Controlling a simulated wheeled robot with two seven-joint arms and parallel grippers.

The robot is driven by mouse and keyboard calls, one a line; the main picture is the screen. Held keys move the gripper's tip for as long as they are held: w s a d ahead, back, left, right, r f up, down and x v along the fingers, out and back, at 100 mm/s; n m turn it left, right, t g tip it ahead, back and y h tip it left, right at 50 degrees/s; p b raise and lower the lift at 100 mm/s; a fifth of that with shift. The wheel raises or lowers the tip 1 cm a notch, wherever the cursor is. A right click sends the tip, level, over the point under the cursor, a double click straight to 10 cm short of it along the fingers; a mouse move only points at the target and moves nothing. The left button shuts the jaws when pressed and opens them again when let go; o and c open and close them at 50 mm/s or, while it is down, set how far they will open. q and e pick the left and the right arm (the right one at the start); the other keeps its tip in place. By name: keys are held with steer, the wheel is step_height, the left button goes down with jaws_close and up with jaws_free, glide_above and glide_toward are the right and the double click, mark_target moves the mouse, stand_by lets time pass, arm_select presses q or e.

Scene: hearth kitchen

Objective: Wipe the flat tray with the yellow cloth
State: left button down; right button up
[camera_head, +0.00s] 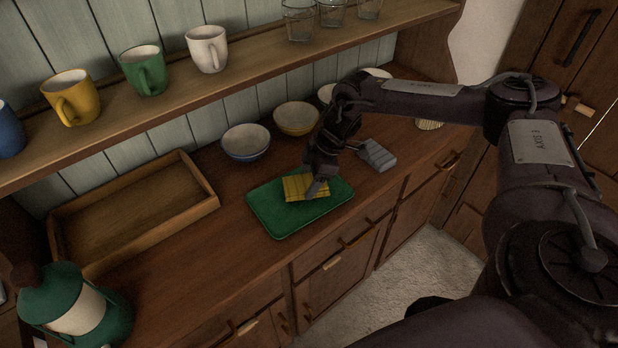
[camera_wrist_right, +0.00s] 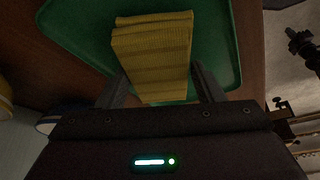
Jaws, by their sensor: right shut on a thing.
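The flat green tray (camera_head: 272,217) lies on the wooden counter, and it also fills much of the right wrist view (camera_wrist_right: 215,45). The folded yellow cloth (camera_head: 298,187) is on or just above the tray's upper middle; I cannot tell whether it presses on it. My right gripper (camera_head: 318,186) is over the tray, shut on the cloth. In the right wrist view the cloth (camera_wrist_right: 152,50) sits between the two fingers (camera_wrist_right: 160,88). My left gripper is not in view.
A blue bowl (camera_head: 246,143) and a yellow bowl (camera_head: 296,119) stand behind the tray. An open wooden box (camera_head: 135,215) and a green canister (camera_head: 75,308) are at left. Mugs line the shelf (camera_head: 250,75) above.

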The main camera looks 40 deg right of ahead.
mark_target(297, 189)
steer(key=shift+f+b, duration=0.35)
steer(key=shift+f, duration=0.4)
steer(key=shift+a, duration=0.1)
steer(key=shift+a+r+p, duration=0.15)
steer(key=shift+a+p, duration=0.3)
steer(key=shift+a, duration=0.1)
steer(key=shift+a+p, duration=0.5)
steer(key=shift+a, duration=0.75)
steer(key=shift+s+d+f, duration=0.1)
steer(key=shift+d+f, duration=0.1)
steer(key=shift+d, duration=0.75)
steer(key=shift+s+d+f, duration=0.1)
steer(key=shift+d+f, duration=0.1)
steer(key=shift+d, duration=0.75)
step_height(297, 189, up, 6)
steer(key=p, duration=0.6)
steer(key=shift+w, duration=0.15)
